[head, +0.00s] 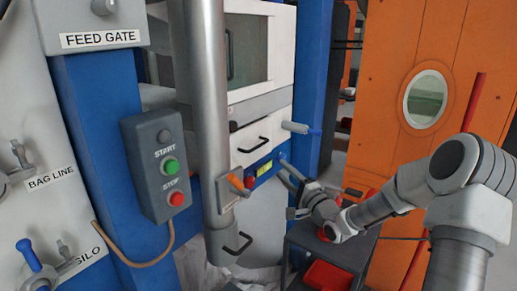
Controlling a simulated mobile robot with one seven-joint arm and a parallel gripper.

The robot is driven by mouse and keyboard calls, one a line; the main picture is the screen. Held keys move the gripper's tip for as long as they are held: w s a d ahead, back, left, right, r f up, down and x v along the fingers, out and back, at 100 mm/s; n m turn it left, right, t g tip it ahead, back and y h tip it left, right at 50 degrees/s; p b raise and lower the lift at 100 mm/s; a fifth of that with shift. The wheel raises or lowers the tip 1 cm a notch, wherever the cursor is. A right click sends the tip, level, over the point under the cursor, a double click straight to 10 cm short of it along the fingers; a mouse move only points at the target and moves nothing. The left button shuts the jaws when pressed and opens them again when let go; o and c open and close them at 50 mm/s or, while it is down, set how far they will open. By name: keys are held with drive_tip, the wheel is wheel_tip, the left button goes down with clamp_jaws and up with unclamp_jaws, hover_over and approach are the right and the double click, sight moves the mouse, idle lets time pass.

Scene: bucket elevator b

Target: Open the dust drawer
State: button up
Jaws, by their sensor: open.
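No legible label names the dust drawer. One black bar handle (253,145) is on a white front panel (274,132) of the machine behind the pipe. Another black handle (238,244) is on the grey metal section at the foot of the vertical pipe (203,90). I cannot tell which belongs to the drawer; neither front looks pulled out. My gripper (289,188) reaches in from the right, open and empty. Its fingers point left, in front of the machine's blue lower strip, to the right of and below the upper handle. It appears to touch neither handle.
A dark cart (335,256) with red bins stands below. A start/stop box (157,165) is at left, an orange door (395,70) at right.

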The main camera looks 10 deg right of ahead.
sight(258, 146)
drive_tip(key=b+x, duration=0.1)
drive_tip(key=x, duration=1.4)
drive_tip(key=shift+w+a, duration=0.1)
drive_tip(key=shift+w, duration=0.05)
clamp_jaws()
idle(0.9)
